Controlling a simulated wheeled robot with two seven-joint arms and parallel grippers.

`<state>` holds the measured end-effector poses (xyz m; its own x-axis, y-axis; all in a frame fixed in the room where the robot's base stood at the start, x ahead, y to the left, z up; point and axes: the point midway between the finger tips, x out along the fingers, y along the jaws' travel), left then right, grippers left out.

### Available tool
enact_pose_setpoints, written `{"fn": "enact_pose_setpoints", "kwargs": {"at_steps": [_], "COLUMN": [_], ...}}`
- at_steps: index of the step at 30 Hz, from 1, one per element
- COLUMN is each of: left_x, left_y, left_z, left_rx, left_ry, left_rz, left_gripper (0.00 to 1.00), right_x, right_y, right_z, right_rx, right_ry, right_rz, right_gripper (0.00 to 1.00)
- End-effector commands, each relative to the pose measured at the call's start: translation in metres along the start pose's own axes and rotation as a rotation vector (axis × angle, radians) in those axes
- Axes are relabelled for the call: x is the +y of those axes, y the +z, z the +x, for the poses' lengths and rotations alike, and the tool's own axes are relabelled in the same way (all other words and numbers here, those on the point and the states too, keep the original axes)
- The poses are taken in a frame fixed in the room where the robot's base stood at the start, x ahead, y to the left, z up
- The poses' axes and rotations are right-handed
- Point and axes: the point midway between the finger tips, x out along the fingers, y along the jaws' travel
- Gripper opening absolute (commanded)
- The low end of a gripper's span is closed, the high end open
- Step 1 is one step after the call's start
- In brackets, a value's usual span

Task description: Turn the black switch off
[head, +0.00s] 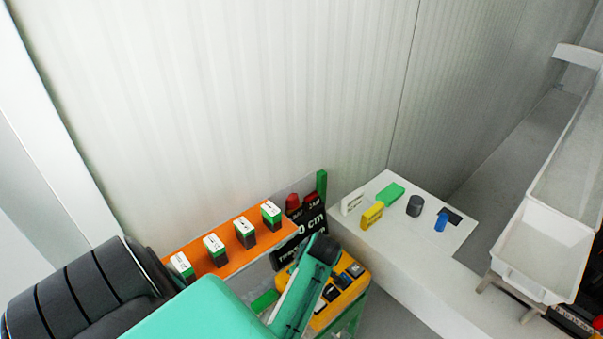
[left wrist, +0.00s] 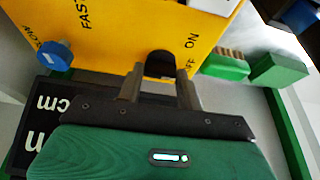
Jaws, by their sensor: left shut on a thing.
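In the left wrist view a yellow panel (left wrist: 110,30) carries the words FAST, SLOW, ON and OFF. The black switch (left wrist: 160,62) sits at the panel's lower edge, beside the ON and OFF lettering. My left gripper (left wrist: 160,80) has one finger on each side of the black switch and is shut on it; the exact contact is partly hidden. A blue knob (left wrist: 55,54) is on the panel near SLOW. In the head view my teal left arm covers part of the control stand, and the fingers cannot be made out. My right gripper is not in view.
An orange panel (head: 205,262) with several green-and-white switches runs along the wall. A yellow box (head: 352,291) with dark switches stands beside my left arm. A white bench (head: 400,250) holds a dark knob (head: 415,206) and a blue knob (head: 441,221). White bins (head: 540,255) stand right.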

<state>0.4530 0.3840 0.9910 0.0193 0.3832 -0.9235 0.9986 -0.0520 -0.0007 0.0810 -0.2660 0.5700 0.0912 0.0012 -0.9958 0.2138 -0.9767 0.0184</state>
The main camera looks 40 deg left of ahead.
Motion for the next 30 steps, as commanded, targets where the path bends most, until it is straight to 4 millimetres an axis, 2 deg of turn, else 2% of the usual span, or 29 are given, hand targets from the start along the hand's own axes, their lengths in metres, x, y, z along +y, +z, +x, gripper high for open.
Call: {"fn": "enact_pose_setpoints", "kwargs": {"at_steps": [19,20,21,30], "left_x": [-0.0008,-0.0007,-0.0007,0.0007], "left_y": [-0.0002,-0.0002,-0.0002,-0.0012], "left_z": [0.0005,0.0005,0.0005,-0.0011], "left_rx": [0.0,0.0,0.0,0.0], "left_ry": [0.018,0.018,0.018,0.019], "left_rz": [0.046,0.046,0.046,0.045], "left_gripper": [0.14,0.42,0.45,0.45], "right_x": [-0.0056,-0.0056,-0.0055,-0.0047], "right_y": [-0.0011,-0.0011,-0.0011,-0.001], "right_z": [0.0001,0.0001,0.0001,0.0], "right_rx": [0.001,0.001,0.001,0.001], "right_ry": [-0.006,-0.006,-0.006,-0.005], "right_rz": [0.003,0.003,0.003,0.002], "right_gripper": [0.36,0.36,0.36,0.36]}}
